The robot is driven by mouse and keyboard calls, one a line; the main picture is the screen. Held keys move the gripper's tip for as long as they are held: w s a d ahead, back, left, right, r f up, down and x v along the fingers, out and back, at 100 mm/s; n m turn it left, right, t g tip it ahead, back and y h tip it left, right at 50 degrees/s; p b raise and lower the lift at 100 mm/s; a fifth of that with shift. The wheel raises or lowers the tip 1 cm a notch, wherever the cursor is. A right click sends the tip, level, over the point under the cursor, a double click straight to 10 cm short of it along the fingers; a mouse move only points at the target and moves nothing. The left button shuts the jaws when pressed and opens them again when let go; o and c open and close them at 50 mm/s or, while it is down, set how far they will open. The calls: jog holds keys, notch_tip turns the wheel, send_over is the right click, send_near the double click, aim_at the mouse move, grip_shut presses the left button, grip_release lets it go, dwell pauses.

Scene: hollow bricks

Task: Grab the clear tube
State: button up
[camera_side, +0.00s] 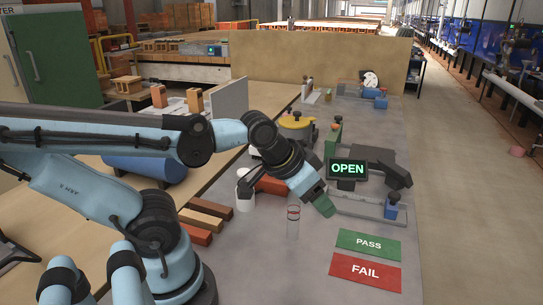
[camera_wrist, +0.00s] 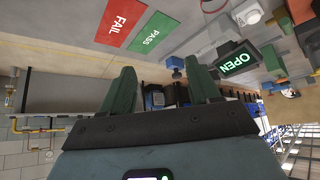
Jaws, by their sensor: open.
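The clear tube (camera_side: 293,222) stands upright on the grey worktop in the side view, with a reddish ring near its top. My gripper (camera_side: 324,206) is to the right of the tube in that picture, tilted down and apart from it. In the wrist view, the green fingers of my gripper (camera_wrist: 161,66) are spread wide with nothing between them.
A green PASS plate (camera_side: 368,244) and a red FAIL plate (camera_side: 365,271) lie right of the tube. A device with an OPEN display (camera_side: 348,169) stands behind my gripper. A white cup (camera_side: 245,198) and several bricks (camera_side: 203,218) are to the left.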

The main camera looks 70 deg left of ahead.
notch_tip(320, 180, up, 4)
jog(key=n+g+h, duration=0.1)
jog(key=n+h, duration=0.5)
jog(key=n, duration=1.4)
send_over(290, 193)
jog(key=d, duration=0.1)
notch_tip(290, 193, down, 2)
jog(key=s+a+r+n+t+h, duration=0.3)
jog(key=a+n, duration=0.1)
jog(key=n, duration=0.3)
jog(key=shift+g, duration=0.3)
notch_tip(290, 193, down, 7)
jog(key=shift+w+d+r, duration=0.1)
jog(key=shift+d, duration=0.05)
jog(key=shift+w+d+f, duration=0.1)
jog(key=shift+d+f, duration=0.05)
jog(key=shift+f, duration=0.1)
jog(key=shift+x, duration=3.5)
